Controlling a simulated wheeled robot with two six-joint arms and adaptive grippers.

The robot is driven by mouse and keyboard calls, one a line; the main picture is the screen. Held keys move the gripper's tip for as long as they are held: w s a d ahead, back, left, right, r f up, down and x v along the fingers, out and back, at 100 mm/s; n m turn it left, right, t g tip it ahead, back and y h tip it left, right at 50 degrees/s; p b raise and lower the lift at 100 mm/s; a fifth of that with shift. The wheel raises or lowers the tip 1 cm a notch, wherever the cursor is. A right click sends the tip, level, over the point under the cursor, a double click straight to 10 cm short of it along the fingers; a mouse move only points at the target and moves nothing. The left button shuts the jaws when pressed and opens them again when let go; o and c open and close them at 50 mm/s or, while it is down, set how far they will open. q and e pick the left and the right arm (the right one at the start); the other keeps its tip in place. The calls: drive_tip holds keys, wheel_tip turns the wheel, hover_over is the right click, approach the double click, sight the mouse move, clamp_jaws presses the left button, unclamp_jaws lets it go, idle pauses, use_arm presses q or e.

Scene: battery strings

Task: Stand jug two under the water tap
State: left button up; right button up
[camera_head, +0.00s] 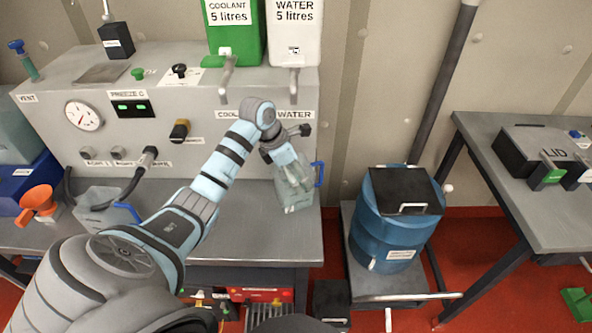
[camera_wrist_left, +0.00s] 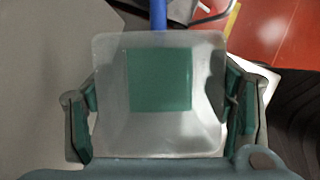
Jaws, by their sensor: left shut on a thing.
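My left gripper (camera_head: 290,172) is shut on a clear jug with a blue handle (camera_head: 294,190), at the right end of the bench. The jug is below the water tap (camera_head: 295,85) in the picture and looks slightly tilted; I cannot tell whether its base touches the bench. In the left wrist view the jug (camera_wrist_left: 110,140) sits between both fingers of the gripper (camera_wrist_left: 160,110), with a green square inside its outline. A second clear jug (camera_head: 92,208) with a blue handle stands at the left of the bench. I cannot read a number on either jug. My right gripper is not in view.
The white water tank (camera_head: 294,40) and green coolant tank (camera_head: 232,30) stand above the panel, with the coolant tap (camera_head: 226,80) left of the water tap. An orange funnel (camera_head: 38,200) is far left. A blue drum (camera_head: 388,235) stands right of the bench. My left arm crosses the bench.

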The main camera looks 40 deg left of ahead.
use_arm(q)
drive_tip(key=shift+w+f, duration=0.1)
drive_tip(key=shift+w, duration=0.15)
drive_tip(key=o, duration=1.3)
drive_tip(key=shift+w+f, duration=0.1)
drive_tip(key=shift+f, duration=0.05)
drive_tip(key=o, duration=0.4)
drive_tip(key=shift+c, duration=0.2)
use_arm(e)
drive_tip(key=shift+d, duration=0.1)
use_arm(q)
drive_tip(key=shift+s, duration=0.2)
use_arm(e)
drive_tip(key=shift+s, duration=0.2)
